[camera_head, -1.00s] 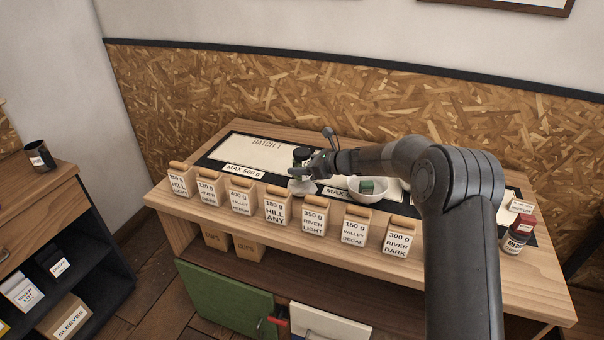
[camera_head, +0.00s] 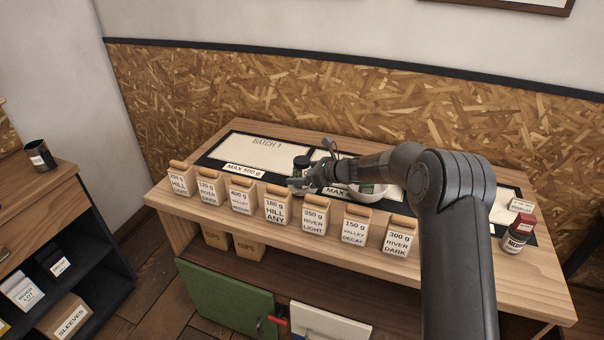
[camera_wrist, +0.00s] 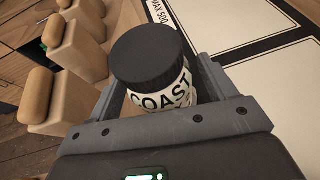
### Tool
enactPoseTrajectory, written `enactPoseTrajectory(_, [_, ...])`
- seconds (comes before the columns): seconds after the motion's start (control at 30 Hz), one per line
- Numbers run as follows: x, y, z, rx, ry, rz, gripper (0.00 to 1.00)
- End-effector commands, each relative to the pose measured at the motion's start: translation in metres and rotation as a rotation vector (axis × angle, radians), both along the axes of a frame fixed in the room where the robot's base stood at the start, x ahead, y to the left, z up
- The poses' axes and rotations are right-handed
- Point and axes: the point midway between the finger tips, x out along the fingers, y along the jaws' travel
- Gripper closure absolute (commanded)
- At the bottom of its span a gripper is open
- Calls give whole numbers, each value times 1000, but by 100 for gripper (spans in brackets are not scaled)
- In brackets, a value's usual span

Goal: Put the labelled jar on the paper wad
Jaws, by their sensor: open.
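The labelled jar (camera_wrist: 165,95), dark-lidded and marked COAST, stands between the two fingers of my gripper (camera_wrist: 160,92) in the wrist view. The fingers are apart on either side of it. In the head view the jar (camera_head: 301,163) shows as a small dark shape just behind my gripper (camera_head: 298,184), near the edge of the dark mat. I cannot make out the paper wad now; my gripper covers the spot where a pale lump showed earlier. I cannot tell what is under the jar.
A row of labelled wooden-lidded canisters (camera_head: 278,208) lines the table's front edge, close to my gripper. The batch sheet (camera_head: 262,150) is clear.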

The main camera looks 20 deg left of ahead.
Motion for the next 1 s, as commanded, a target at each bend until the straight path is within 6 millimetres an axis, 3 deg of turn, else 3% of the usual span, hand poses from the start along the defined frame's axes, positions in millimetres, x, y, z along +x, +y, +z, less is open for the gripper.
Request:
enactPoseTrajectory(0.13, [0,0,4,0,-1,0,23])
enactPoseTrajectory(0.27, [-2,-16,10,0,-1,-2,23])
enactPoseTrajectory(0.7, [-14,-95,43,0,0,-3,23])
enactPoseTrajectory(1.0, [-18,-110,49,0,0,1,23])
